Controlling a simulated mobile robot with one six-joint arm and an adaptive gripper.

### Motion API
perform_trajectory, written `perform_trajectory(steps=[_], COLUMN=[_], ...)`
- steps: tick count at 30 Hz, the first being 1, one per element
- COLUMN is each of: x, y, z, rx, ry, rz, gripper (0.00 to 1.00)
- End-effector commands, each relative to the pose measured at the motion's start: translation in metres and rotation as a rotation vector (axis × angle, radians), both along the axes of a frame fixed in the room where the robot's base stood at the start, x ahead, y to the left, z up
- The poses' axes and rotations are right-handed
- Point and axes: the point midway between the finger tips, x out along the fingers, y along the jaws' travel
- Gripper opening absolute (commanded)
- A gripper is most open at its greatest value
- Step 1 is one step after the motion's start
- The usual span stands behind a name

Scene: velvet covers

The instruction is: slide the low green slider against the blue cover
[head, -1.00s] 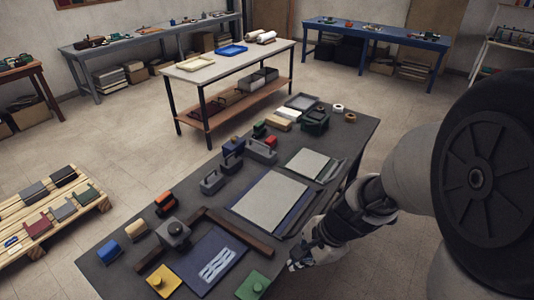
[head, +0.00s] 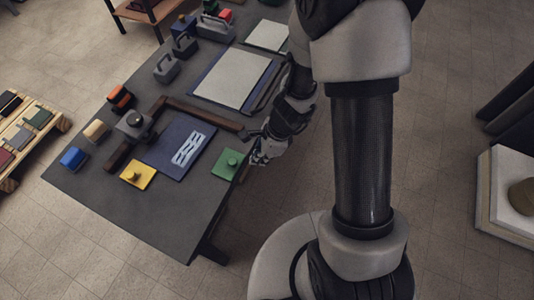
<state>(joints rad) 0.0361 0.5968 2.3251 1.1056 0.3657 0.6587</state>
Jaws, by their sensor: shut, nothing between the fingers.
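The low green slider (head: 229,163) is a flat square plate with a round knob, lying near the table's right edge. The blue cover (head: 166,156) is a dark blue flat panel with a pale striped patch (head: 188,149) on it, lying left of the green slider. A strip of bare table separates the two. My gripper (head: 258,157) is shut and empty, just right of the green slider at the table's edge. Whether it touches the slider I cannot tell.
A yellow slider with a knob (head: 138,174) lies at the cover's left. Blue (head: 73,158), tan (head: 96,130) and orange (head: 120,98) blocks line the left edge. The front table is clear.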

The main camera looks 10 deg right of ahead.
Motion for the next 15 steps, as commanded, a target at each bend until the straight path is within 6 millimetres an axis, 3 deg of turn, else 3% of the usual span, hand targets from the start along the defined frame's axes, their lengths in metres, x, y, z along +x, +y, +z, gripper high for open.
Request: perform_trajectory(steps=[6, 15], x=[0.006, 0.007], y=[0.026, 0.031], z=[0.001, 0.001], rx=[0.001, 0.001], ry=[-0.004, -0.004], rz=[0.005, 0.001], gripper=[0.00, 0.00])
